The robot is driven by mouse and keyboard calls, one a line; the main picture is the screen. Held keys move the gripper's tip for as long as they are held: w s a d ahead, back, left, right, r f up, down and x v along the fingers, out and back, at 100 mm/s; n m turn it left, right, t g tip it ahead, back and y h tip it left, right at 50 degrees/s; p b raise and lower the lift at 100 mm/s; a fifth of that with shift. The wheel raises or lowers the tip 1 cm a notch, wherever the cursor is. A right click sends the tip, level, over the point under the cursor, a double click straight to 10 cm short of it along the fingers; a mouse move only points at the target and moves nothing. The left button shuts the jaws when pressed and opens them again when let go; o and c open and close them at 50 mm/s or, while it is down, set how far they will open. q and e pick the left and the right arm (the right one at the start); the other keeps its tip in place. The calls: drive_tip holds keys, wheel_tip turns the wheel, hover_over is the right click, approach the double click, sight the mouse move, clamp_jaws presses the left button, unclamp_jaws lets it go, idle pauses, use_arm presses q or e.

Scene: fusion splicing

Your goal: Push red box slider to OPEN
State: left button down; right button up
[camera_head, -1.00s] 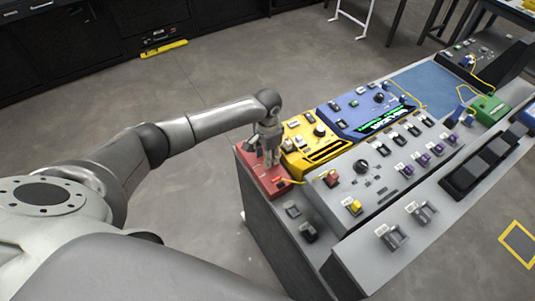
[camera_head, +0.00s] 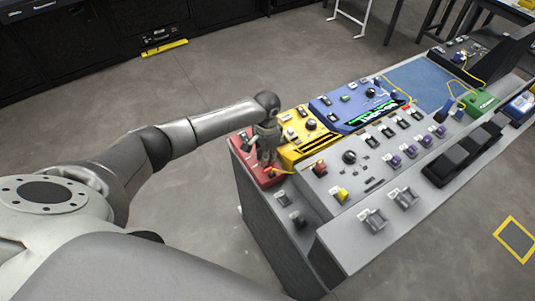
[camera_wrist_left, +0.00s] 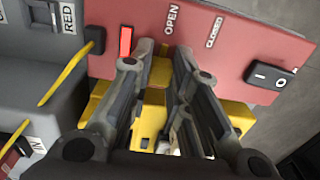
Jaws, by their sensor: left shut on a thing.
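The red box (camera_head: 240,160) sits at the left end of the console. In the left wrist view its red face (camera_wrist_left: 245,45) carries the printed words OPEN and CLOSED side by side. My left gripper (camera_head: 265,160) reaches down onto this box. In the left wrist view its fingertips (camera_wrist_left: 164,47) are on the red face just below OPEN, closed on a small dark-gold slider knob (camera_wrist_left: 162,52). CLOSED lies to the right of the fingers. The fingers partly hide the knob and its track. My right gripper is not in view.
A lit red indicator (camera_wrist_left: 126,41) is left of the fingers, and a black rocker switch (camera_wrist_left: 270,76) is to the right. The yellow box (camera_head: 306,148) and blue box (camera_head: 352,112) stand beside the red one. A grey switch panel (camera_head: 350,180) lies in front.

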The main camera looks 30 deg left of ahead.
use_arm(q)
drive_tip(key=shift+s+d, duration=0.1)
drive_tip(key=shift+d, duration=0.35)
drive_tip(key=c, duration=1.4)
unclamp_jaws()
drive_tip(key=shift+s+a, duration=0.1)
drive_tip(key=shift+a, duration=0.15)
drive_tip(key=shift+o, duration=0.2)
drive_tip(key=shift+d, duration=0.15)
wheel_tip(320, 180, up, 12)
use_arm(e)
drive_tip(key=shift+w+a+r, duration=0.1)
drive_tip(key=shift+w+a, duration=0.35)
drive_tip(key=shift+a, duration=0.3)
